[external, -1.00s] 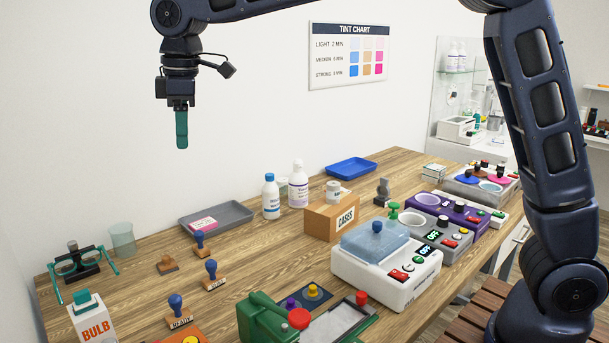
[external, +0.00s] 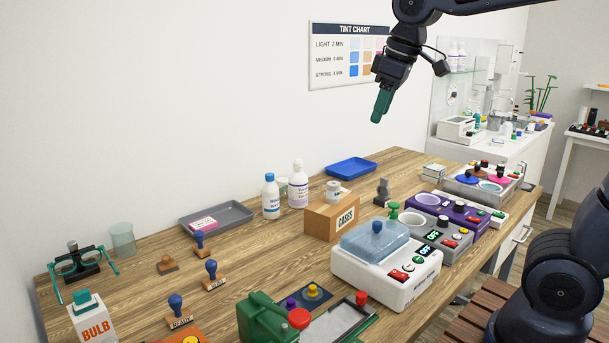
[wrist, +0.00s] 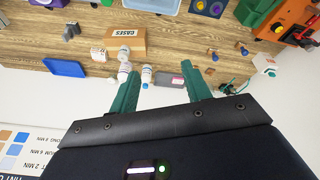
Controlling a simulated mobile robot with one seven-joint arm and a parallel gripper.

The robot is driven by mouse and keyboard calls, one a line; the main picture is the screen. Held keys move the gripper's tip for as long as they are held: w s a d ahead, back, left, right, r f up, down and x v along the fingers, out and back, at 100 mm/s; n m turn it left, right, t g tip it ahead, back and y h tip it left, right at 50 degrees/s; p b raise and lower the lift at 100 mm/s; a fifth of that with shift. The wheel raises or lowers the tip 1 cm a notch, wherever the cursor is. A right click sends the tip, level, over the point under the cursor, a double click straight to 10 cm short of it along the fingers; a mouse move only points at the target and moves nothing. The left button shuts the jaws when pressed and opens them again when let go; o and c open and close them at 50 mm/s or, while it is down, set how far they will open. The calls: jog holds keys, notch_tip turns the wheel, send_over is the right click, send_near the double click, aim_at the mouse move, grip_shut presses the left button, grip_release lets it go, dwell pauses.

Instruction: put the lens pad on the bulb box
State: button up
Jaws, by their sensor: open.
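The bulb box (external: 92,322) is a white box marked BULB in orange, at the front left of the table. A teal block (external: 84,299) sits on top of it. The box seems to show small at the right of the wrist view (wrist: 265,65). I cannot tell for sure which thing is the lens pad; none carries a readable label for it. My gripper (external: 380,110) is high above the back of the table, tilted, far from the bulb box. In the wrist view its teal fingers (wrist: 161,72) are spread apart with nothing between them.
A grey tray (external: 236,217) with a pink-and-white pack (external: 203,224), several stamps, bottles and a CASES box (external: 318,220) stand on the table. A green device (external: 262,320) and a white device with a blue lid (external: 355,275) stand in front. Wood is bare between stamps and CASES box.

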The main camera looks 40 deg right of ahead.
jog(key=s+d+f+m, duration=0.2)
jog(key=s+d+f, duration=0.2)
jog(key=s, duration=0.3)
jog(key=s+d+f+m+t, duration=0.1)
jog(key=s+d+f+m, duration=0.1)
jog(key=s+d+f, duration=0.2)
jog(key=s, duration=0.3)
jog(key=shift+s+d+f+m, duration=0.3)
jog(key=shift+s, duration=0.05)
dwell(0.3)
